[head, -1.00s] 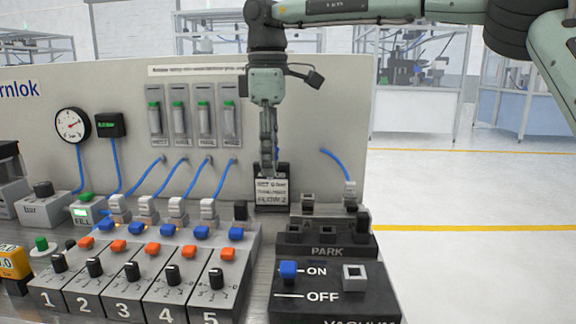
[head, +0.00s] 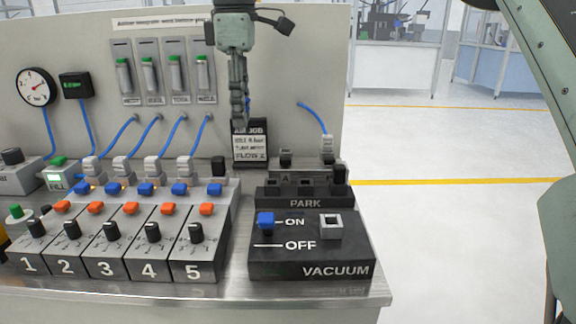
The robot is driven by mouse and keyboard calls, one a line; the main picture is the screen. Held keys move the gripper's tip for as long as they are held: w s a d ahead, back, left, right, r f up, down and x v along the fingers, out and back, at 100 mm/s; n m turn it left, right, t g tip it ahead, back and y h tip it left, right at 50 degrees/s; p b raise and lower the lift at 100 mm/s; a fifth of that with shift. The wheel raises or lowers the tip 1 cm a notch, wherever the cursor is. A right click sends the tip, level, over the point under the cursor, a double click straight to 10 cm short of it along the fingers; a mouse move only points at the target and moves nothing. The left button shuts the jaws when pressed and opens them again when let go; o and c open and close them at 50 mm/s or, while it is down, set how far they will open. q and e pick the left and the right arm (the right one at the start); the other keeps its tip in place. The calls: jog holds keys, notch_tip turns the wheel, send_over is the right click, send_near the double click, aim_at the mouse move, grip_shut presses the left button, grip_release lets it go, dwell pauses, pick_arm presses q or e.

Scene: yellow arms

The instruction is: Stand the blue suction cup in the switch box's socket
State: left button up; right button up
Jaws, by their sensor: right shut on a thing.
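My right gripper (head: 240,118) points down in front of the back panel, its fingers closed just above and in front of the small job card. A thin blue sliver beside the fingers looks like part of the blue suction cup (head: 248,104); the fingers hide nearly all of it, so its tilt cannot be told. The black vacuum switch box (head: 310,252) stands at the front right of the bench. Its pale square socket (head: 330,225) looks empty. Its blue switch (head: 265,222) is by the ON mark. My left gripper is not in view.
The PARK rack (head: 305,203) stands behind the switch box with grey and black pieces on it. Several numbered valve units (head: 112,262) with knobs and buttons fill the left. A blue hose (head: 315,115) drops at the right. The bench edge is close in front.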

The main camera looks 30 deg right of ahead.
jog(key=shift+s+d+r, duration=0.15)
jog(key=shift+s, duration=0.2)
jog(key=s+d+f+b, duration=0.1)
jog(key=s+d, duration=0.1)
jog(key=s, duration=0.8)
jog(key=s+d+f+b, duration=0.1)
jog(key=s+d+f, duration=0.1)
jog(key=s, duration=0.8)
jog(key=f+b, duration=0.1)
jog(key=f, duration=0.1)
jog(key=f+b, duration=0.1)
jog(key=f, duration=0.1)
jog(key=shift+s+a+b, duration=0.1)
jog(key=shift+a+b, duration=0.15)
jog(key=shift+b, duration=0.05)
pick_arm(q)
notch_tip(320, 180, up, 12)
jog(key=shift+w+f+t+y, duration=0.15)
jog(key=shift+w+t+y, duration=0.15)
pick_arm(e)
jog(key=shift+f, duration=0.2)
pick_arm(q)
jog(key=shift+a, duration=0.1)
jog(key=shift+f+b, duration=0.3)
jog(key=shift+b, duration=0.2)
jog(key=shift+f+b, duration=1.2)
jog(key=shift+b, duration=0.05)
pick_arm(e)
jog(key=shift+f, duration=1.1)
